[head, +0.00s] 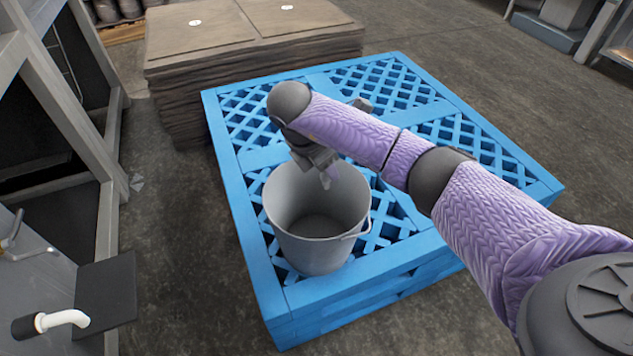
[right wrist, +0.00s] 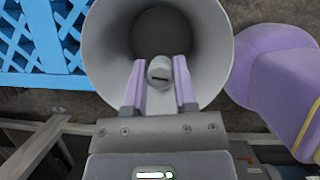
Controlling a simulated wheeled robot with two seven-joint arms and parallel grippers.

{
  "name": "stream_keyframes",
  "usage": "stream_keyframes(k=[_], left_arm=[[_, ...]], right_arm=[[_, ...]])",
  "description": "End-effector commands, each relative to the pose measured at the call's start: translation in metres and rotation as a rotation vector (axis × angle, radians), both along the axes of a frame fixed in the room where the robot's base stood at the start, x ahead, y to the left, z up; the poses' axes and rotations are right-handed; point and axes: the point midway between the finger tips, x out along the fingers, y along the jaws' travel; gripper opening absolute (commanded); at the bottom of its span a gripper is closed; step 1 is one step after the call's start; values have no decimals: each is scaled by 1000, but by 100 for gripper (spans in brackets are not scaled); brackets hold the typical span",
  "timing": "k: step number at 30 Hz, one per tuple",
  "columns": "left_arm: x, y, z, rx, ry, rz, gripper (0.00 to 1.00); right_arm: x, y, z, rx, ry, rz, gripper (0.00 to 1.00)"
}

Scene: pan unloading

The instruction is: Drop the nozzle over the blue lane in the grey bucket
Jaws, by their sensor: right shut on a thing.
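The grey bucket (head: 300,245) stands upright on the blue pallet (head: 262,290), and its open mouth faces up. Its rim and inside also show in the right wrist view (right wrist: 215,55). My right gripper (head: 328,178) hangs over the back right part of the bucket's mouth. In the right wrist view its two pale purple fingers are shut on a small grey nozzle (right wrist: 159,72) with a dark slot in its end. The bucket's floor lies beyond the nozzle. In the head view the nozzle is too small to tell from the fingertips. My left gripper is not in view.
A stack of brown sheets (head: 250,50) stands behind the pallet. A grey metal frame (head: 75,110) and a white bent pipe (head: 65,319) are at left. The pallet's lattice top is bare around the bucket. Open floor (head: 175,260) lies left of the pallet.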

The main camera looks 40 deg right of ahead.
Motion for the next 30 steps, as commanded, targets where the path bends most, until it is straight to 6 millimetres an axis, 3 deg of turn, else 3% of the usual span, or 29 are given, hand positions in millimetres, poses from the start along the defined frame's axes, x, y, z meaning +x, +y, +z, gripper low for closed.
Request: stream_keyframes(k=[4,5,10,18,24,30], left_arm=[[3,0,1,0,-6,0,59],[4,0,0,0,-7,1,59],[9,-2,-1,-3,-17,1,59],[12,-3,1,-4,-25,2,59],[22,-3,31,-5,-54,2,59],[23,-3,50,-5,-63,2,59]], right_arm=[[0,0,2,0,-2,0,0],[0,0,3,0,-2,0,41],[0,0,2,0,-2,0,76],[0,2,8,0,-4,1,76],[2,19,60,0,-13,1,76],[3,35,92,0,-7,1,76]])
